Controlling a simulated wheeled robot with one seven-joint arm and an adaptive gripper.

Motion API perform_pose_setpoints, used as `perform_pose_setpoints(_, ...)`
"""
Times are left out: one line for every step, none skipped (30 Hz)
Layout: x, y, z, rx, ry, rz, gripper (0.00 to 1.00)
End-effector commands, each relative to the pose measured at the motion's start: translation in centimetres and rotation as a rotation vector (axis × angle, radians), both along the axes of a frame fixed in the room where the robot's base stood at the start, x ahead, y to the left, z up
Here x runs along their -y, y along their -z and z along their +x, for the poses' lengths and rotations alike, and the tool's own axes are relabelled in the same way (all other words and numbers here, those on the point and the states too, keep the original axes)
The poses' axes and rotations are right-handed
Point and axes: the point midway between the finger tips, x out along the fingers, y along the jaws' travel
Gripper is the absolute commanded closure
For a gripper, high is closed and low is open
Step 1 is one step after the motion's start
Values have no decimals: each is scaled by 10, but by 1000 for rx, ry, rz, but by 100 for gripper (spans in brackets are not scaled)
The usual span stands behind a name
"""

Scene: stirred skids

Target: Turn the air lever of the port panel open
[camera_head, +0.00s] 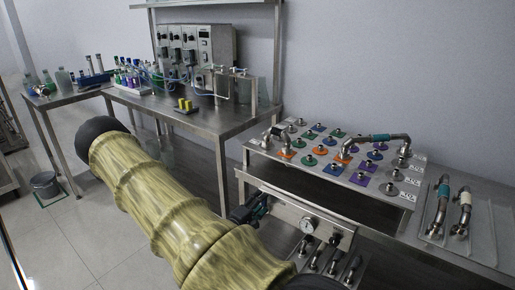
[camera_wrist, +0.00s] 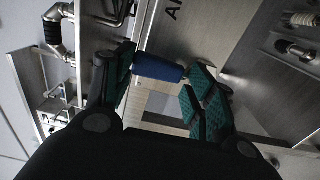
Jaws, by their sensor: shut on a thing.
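The port panel (camera_head: 283,208) is a metal front with a round gauge (camera_head: 309,225), below the tabletop of the steel bench. My gripper (camera_head: 250,207) is at the panel's left end in the head view, and it hides the lever there. In the wrist view my gripper (camera_wrist: 161,79) has its green-padded fingers on both sides of the blue handle of the air lever (camera_wrist: 158,67), and it is shut on that handle. The letters "AI" show on the panel just beyond it. The lever's pivot and exact angle cannot be made out.
A raised metal plate (camera_head: 350,182) with coloured ports and bent pipes stands above the panel. A tray (camera_head: 474,235) with two hose fittings lies at right. A steel table (camera_head: 215,125) with equipment stands behind; open floor is at left.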

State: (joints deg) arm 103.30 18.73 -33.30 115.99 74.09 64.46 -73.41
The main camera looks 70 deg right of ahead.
Motion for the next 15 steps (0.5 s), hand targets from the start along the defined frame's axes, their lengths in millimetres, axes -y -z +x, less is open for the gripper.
perform_pose_setpoints(5,-8,1,-2,-2,-17,88)
perform_pose_setpoints(5,-8,1,-2,-2,-17,88)
perform_pose_setpoints(5,-8,1,-2,-2,-17,37)
perform_pose_setpoints(5,-8,1,-1,-2,-17,32)
perform_pose_setpoints(5,-8,1,-1,-2,-17,29)
perform_pose_setpoints(5,-7,1,-2,-2,-16,29)
perform_pose_setpoints(5,-7,1,-2,-2,-15,29)
perform_pose_setpoints(4,-6,1,-1,-2,-14,29)
perform_pose_setpoints(4,-6,2,-1,-3,-13,29)
perform_pose_setpoints(3,-6,2,-1,-3,-12,29)
perform_pose_setpoints(3,-5,2,-2,-4,-12,29)
perform_pose_setpoints(3,-5,2,-1,-4,-11,29)
perform_pose_setpoints(2,-5,2,-1,-4,-10,29)
perform_pose_setpoints(2,-4,2,-1,-4,-10,29)
perform_pose_setpoints(2,-4,2,-1,-4,-9,29)
